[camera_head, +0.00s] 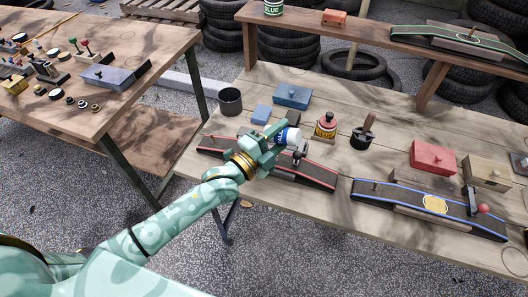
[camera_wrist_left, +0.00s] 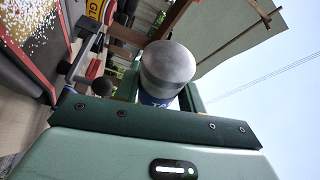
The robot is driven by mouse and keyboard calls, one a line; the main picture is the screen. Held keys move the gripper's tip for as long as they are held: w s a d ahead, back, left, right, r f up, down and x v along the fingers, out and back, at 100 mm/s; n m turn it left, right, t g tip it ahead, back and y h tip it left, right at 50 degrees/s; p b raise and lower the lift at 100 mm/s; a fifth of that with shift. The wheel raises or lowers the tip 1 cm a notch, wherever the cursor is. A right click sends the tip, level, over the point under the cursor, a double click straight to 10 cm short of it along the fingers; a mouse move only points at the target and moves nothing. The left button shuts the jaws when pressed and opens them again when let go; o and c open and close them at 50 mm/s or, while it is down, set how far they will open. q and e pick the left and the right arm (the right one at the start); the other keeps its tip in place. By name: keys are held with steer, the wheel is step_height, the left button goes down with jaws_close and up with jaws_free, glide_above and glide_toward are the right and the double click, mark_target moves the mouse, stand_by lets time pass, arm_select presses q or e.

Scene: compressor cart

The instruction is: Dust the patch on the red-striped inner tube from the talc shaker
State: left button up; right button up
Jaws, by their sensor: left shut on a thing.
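My left gripper (camera_head: 277,146) is shut on the talc shaker (camera_head: 289,137), a white and blue can. The shaker is tipped over on its side above the red-striped inner tube (camera_head: 318,174). In the left wrist view the shaker's grey cap (camera_wrist_left: 168,66) shows between the fingers, with part of a blue label below it. The tube, dark with red edge stripes, lies along the bench's front. In the left wrist view a yellowish patch (camera_wrist_left: 40,25) on it carries many white specks. In the head view the gripper and shaker hide the patch. My right gripper is out of view.
A black-knobbed clamp (camera_wrist_left: 102,86) stands at the tube, close to the shaker. A blue-striped tube (camera_head: 470,217) lies to the right.

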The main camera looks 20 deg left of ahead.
arm_select(q)
steer(key=shift+f+b, duration=0.8)
steer(key=shift+f, duration=0.55)
steer(key=shift+r, duration=0.1)
